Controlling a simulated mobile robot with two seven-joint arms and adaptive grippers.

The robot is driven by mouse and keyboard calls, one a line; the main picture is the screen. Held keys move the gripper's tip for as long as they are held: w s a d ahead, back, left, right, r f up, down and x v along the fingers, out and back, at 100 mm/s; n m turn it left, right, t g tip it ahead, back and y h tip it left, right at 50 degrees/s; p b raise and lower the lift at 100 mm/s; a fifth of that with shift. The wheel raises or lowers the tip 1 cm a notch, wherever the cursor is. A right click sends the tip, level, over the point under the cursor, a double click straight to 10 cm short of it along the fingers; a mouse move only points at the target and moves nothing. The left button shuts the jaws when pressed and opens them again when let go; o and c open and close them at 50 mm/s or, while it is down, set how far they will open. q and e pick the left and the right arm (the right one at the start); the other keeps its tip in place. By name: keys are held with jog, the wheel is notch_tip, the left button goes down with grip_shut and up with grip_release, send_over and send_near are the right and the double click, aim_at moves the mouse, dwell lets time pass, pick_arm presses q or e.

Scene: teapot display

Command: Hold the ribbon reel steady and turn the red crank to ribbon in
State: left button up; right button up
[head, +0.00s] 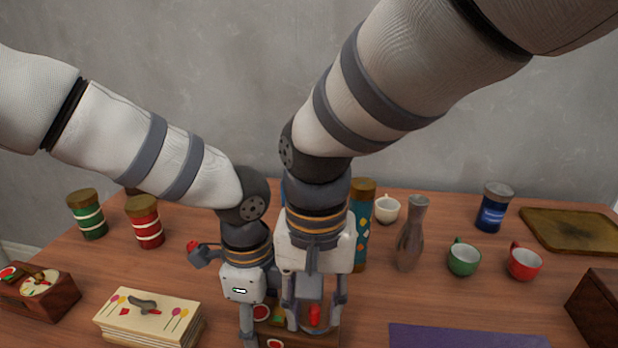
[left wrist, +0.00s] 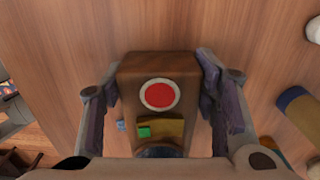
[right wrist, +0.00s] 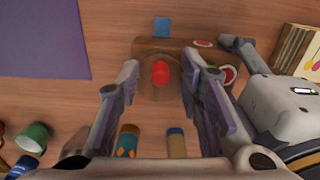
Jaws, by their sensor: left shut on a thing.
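The ribbon reel (left wrist: 160,68) is a brown wooden block with a red disc in a pale ring; it stands on the table. My left gripper (left wrist: 157,85) is shut on it, one finger along each side. In the head view the reel (head: 270,342) is largely hidden behind my grippers. The red crank knob (head: 314,316) shows between the fingers of my right gripper (head: 314,325). In the right wrist view the red knob (right wrist: 160,72) sits between the spread fingers with a gap on each side, so the right gripper is open.
A card-topped stack (head: 150,312) and a wooden box (head: 38,292) stand at left. Behind are red (head: 145,222) and green (head: 87,215) canisters, a patterned cylinder (head: 361,230) and a vase (head: 411,235). Cups stand at right. A purple mat (head: 465,337) lies front right.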

aim_at(314, 307)
notch_tip(314, 307, up, 11)
jog(key=shift+r, duration=0.2)
